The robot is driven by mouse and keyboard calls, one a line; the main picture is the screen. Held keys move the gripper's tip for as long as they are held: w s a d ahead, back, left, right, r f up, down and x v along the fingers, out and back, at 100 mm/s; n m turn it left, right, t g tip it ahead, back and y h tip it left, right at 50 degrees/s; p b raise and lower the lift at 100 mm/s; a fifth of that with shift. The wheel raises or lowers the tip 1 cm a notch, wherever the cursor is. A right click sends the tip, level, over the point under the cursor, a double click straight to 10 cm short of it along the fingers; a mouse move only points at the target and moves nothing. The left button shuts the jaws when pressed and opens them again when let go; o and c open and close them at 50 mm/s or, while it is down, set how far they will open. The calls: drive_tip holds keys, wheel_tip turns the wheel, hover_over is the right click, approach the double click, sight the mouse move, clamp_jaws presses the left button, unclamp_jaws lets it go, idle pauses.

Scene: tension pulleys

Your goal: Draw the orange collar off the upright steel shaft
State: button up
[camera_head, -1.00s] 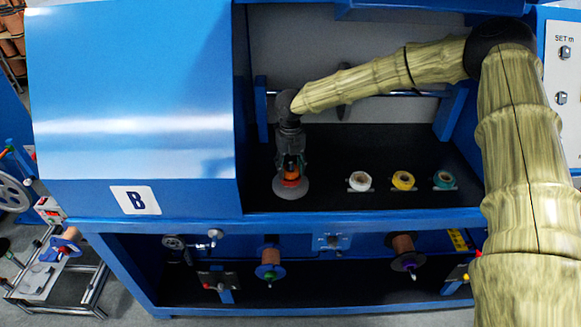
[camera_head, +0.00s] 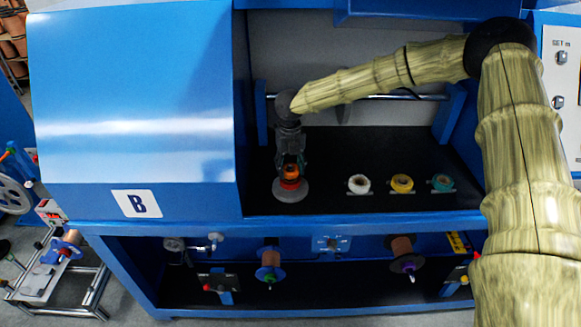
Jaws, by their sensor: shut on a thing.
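The orange collar (camera_head: 291,171) is at the left of the dark bench inside the blue machine, in the head view. My gripper (camera_head: 290,166) points down over it and is shut on it. A red piece (camera_head: 290,184) shows just below the collar, above a round grey base (camera_head: 291,194). The steel shaft is hidden by the gripper and collar, so I cannot tell how much of it is still inside the collar.
White (camera_head: 359,184), yellow (camera_head: 402,184) and teal (camera_head: 442,183) rolls stand in a row to the right on the dark bench. A blue hood (camera_head: 135,100) rises close on the left. A horizontal steel bar (camera_head: 400,97) runs behind my arm.

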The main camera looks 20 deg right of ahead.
drive_tip(key=shift+r+p, duration=0.8)
drive_tip(key=shift+r, duration=0.25)
idle(0.6)
drive_tip(key=shift+r+p, duration=1)
drive_tip(key=shift+r, duration=0.4)
